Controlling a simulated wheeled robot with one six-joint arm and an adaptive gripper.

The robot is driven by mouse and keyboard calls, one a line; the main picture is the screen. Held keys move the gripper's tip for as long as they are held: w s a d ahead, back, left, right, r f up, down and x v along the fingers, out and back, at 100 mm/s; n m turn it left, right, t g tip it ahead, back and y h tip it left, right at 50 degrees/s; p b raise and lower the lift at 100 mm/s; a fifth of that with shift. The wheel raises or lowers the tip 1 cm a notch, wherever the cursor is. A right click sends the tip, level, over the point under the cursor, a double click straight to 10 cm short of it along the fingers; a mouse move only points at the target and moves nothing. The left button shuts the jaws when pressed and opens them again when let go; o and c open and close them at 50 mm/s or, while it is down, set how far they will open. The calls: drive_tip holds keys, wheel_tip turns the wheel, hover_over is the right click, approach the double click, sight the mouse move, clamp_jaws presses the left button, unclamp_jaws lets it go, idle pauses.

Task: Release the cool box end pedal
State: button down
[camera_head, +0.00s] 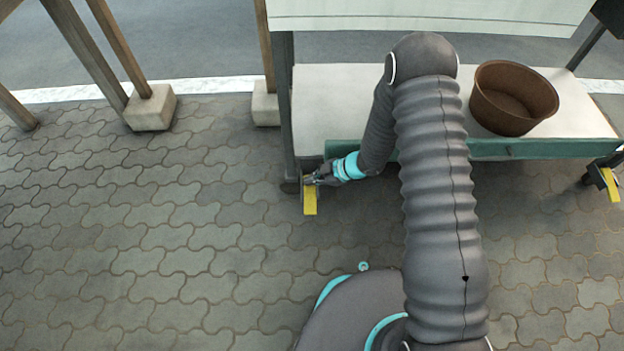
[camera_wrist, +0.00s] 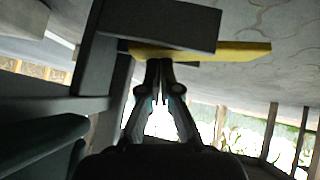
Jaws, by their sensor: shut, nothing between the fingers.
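A yellow pedal (camera_head: 310,201) sits low at the left end of the cart, beside its leg. It also shows in the wrist view as a yellow bar (camera_wrist: 240,50) partly behind a dark grey block. My gripper (camera_head: 309,181) reaches down to this pedal from the right. In the wrist view my gripper (camera_wrist: 160,64) has its fingers together at the tips, with nothing between them. The tips overlap the pedal's edge in the picture; I cannot tell whether they touch it. A second yellow pedal (camera_head: 609,185) is at the cart's right end. No separate cool box is identifiable.
The cart has a pale shelf (camera_head: 340,95) with a green front edge (camera_head: 540,149). A brown bowl (camera_head: 512,98) stands on the shelf. Wooden posts on concrete blocks (camera_head: 150,108) stand at the upper left. The paving (camera_head: 140,220) at left is clear.

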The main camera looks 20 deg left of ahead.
drive_tip(key=shift+w+a+f, duration=0.2)
drive_tip(key=shift+w+f, duration=0.35)
drive_tip(key=shift+f, duration=0.1)
drive_tip(key=shift+d+r, duration=0.1)
drive_tip(key=v, duration=1.1)
drive_tip(key=shift+d+r, duration=0.25)
drive_tip(key=shift+r, duration=0.05)
